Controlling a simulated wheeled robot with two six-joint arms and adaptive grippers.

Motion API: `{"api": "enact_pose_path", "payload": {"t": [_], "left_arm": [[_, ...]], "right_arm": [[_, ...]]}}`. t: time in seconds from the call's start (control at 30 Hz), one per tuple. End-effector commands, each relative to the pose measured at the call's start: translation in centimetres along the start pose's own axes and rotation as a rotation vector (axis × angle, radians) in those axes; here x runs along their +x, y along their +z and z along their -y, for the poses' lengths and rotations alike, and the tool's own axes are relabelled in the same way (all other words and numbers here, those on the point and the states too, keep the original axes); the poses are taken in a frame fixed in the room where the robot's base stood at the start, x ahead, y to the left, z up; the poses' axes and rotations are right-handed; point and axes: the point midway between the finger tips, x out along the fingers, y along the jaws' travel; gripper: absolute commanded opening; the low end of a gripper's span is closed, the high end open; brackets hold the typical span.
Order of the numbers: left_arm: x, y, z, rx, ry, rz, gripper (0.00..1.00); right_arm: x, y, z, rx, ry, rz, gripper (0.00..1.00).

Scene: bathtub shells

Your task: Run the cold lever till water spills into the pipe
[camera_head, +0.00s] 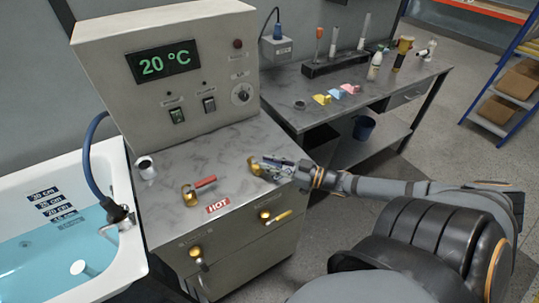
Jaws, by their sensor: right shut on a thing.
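My right gripper (268,166) reaches in from the right and is shut on the lever of a brass valve (255,166) on the grey counter. The gripper hides most of that lever. Left of it, a second brass valve has a red lever (205,182) near the HOT label (218,206). The white bathtub (128,250) at the left holds blue water (50,243), with its surface near the lowest depth marks. A white round-topped piece (78,267), perhaps the pipe, shows in the water. I cannot see water going into it. My left gripper is not in view.
The panel display (163,63) reads 20 °C. A blue hose (90,160) leads to a spout (118,216) at the tub's rim. Brass taps (265,215) sit on the cabinet front. A bench (375,83) with bottles and small coloured blocks stands behind. Floor is open at right.

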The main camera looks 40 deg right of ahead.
Motion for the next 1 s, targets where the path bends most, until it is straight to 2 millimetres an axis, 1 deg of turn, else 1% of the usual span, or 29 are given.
{"api": "enact_pose_path", "payload": {"t": [0.13, 0.37, 0.4, 0.53, 0.57, 0.77, 0.87, 1.0], "left_arm": [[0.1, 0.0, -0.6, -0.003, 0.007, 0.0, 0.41], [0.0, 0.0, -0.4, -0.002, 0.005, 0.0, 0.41], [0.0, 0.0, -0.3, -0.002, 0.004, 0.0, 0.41], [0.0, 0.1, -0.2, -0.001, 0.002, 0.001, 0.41], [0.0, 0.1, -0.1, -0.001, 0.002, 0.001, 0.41], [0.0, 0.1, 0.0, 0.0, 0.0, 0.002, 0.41], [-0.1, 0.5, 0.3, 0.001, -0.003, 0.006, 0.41], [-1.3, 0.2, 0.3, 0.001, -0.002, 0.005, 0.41]], "right_arm": [[0.0, 0.1, 0.0, 0.0, -0.004, 0.002, 0.0], [0.0, 0.1, 0.0, 0.0, -0.004, 0.002, 0.0], [0.0, 0.1, 0.0, 0.0, -0.004, 0.002, 0.22], [0.0, 0.0, 0.0, 0.0, -0.003, 0.001, 0.4], [0.0, 0.0, 0.0, 0.0, -0.003, 0.001, 0.41], [0.0, 0.0, 0.0, 0.0, -0.003, 0.0, 0.41], [0.0, -0.1, 0.1, 0.0, 0.003, 0.0, 0.41], [0.0, -0.5, 0.4, 0.006, 0.063, -0.005, 0.41]]}}
